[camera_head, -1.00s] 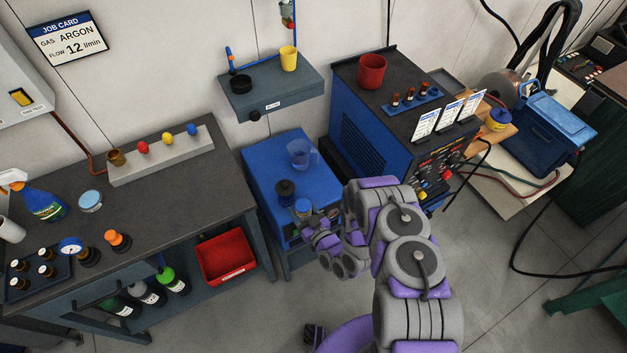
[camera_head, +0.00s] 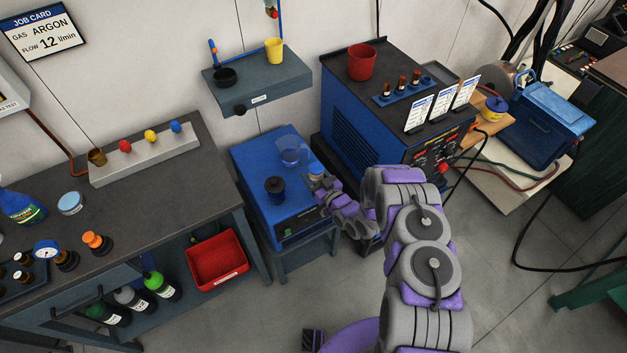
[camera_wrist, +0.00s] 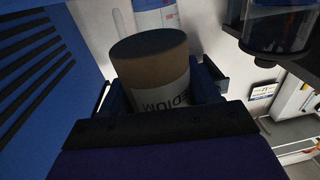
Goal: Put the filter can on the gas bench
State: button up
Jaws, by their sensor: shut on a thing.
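My gripper (camera_head: 320,180) is shut on a small can (camera_head: 316,169), which I take to be the filter can. It is above or beside the right edge of the blue box (camera_head: 258,163); I cannot tell its exact height. In the wrist view the can (camera_wrist: 155,72) sits between the jaws (camera_wrist: 160,95), with a dark end, a tan band and a white label with partly hidden letters. The bench with gas bottles (camera_head: 165,140), which looks like the gas bench, stands at the left.
A black pot (camera_head: 274,188) and a clear bluish cup (camera_head: 290,154) stand on the blue box. The bench holds a block with coloured knobs (camera_head: 145,155), a gauge (camera_head: 46,252) and an orange-topped fitting (camera_head: 96,242). Its top has bare room between them. A red bin (camera_head: 216,260) sits below.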

aim_at(313, 179)
jog(key=shift+w+d, duration=0.15)
jog(key=shift+w, duration=0.05)
jog(key=shift+w+f, duration=0.2)
jog(key=f, duration=0.1)
jog(key=a+f+b, duration=0.1)
jog(key=f, duration=0.1)
jog(key=shift+f, duration=0.3)
jog(key=shift+s+r, duration=0.1)
jog(key=o, duration=1)
jog(key=shift+d+r, duration=0.1)
jog(key=shift+d, duration=0.3)
jog(key=shift+o, duration=0.4)
jog(key=shift+a, duration=0.15)
